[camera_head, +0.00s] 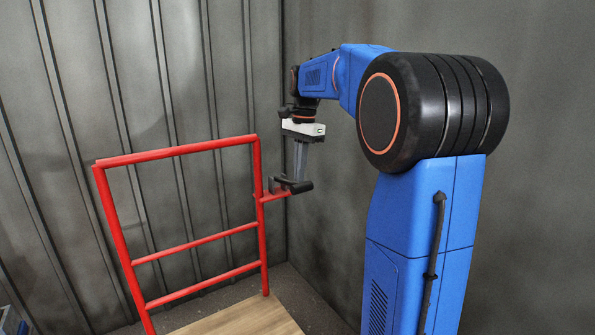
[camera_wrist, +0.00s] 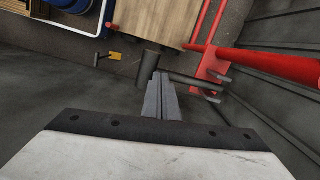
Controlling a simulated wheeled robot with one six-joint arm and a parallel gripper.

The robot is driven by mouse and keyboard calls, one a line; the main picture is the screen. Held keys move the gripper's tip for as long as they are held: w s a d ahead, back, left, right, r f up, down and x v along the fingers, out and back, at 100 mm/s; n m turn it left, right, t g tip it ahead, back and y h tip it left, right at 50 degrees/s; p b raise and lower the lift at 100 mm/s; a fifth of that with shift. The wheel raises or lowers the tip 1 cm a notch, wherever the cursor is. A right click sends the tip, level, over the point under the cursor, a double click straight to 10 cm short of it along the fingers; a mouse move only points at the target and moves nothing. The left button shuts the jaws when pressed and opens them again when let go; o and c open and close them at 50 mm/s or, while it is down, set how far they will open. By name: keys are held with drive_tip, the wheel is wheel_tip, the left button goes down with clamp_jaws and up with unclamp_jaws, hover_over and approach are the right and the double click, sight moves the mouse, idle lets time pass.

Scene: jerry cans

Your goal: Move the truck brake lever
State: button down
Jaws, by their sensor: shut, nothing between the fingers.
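The truck is a cart with a red tubular frame (camera_head: 180,150) and a wooden deck (camera_head: 245,318). Its brake lever (camera_head: 302,187) is a dark cylindrical handle on a short arm at a red bracket (camera_head: 272,197) on the frame's right post. In the wrist view the lever's grey handle (camera_wrist: 147,68) lies just beyond my fingertips, with its rod running right to the red bracket (camera_wrist: 212,66). My gripper (camera_head: 299,180) points down, shut and empty, with its tips at the handle. In the wrist view the fingers (camera_wrist: 160,78) overlap the handle's edge; I cannot tell whether they touch.
Grey corrugated walls (camera_head: 60,60) stand behind and to the right of the cart. In the wrist view a small yellow object (camera_wrist: 114,57) and blue items (camera_wrist: 66,5) lie at the upper left. Bare dark floor (camera_wrist: 50,100) shows left of the fingers.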

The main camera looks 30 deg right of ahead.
drive_tip(key=d, duration=0.2)
drive_tip(key=d+r, duration=0.1)
drive_tip(key=shift+w, duration=0.25)
drive_tip(key=shift+r, duration=0.1)
wheel_tip(320, 180, up, 17)
drive_tip(key=d, duration=0.1)
drive_tip(key=shift+w+d, duration=0.2)
drive_tip(key=shift+d, duration=0.1)
idle(0.5)
idle(0.4)
